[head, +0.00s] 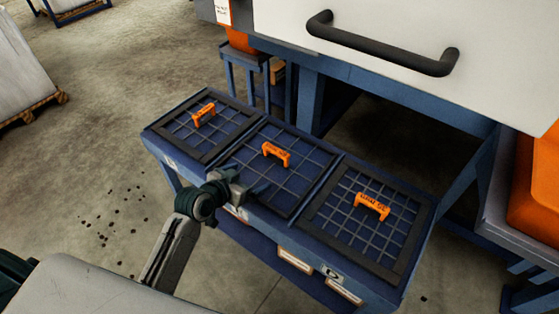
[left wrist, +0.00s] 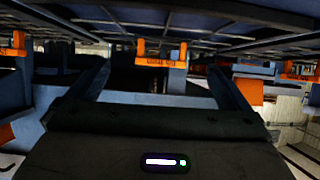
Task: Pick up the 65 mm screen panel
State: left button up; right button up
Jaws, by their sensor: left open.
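Three mesh screen panels with dark frames lie side by side on a blue rack (head: 385,293): left panel (head: 183,142), middle panel (head: 305,166) and right panel (head: 345,237). Each has an orange handle: left (head: 204,112), middle (head: 275,151), right (head: 373,204). The handle lettering is too small to read surely, so I cannot tell which is the 65 mm panel. My left gripper (head: 250,183) is open and empty at the near edge of the middle panel. In the left wrist view, an orange handle (left wrist: 160,53) shows beyond and between the open fingers (left wrist: 160,75).
A white machine cover with a black bar handle (head: 380,47) overhangs behind the rack. Blue frame legs (head: 310,97) stand behind the panels. An orange part (head: 535,185) is at the right. Open concrete floor lies to the left.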

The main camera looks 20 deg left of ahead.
aim_at(273, 152)
pick_arm(q)
jog(key=shift+t, duration=0.5)
jog(key=w, duration=0.2)
jog(key=w+d, duration=0.1)
jog(key=w, duration=0.1)
jog(key=w+d, duration=0.1)
jog(key=w, duration=0.2)
jog(key=x, duration=0.4)
jog(key=shift+w, duration=0.4)
jog(key=shift+w+d+f, duration=0.1)
jog(key=shift+w+d, duration=0.1)
jog(key=shift+w, duration=0.15)
pick_arm(e)
jog(key=shift+d+f, duration=0.25)
jog(key=shift+f, duration=0.7)
pick_arm(q)
jog(key=shift+c, duration=0.2)
jog(key=c, duration=1.4)
jog(key=shift+c, duration=1.4)
pick_arm(e)
jog(key=shift+s, duration=0.15)
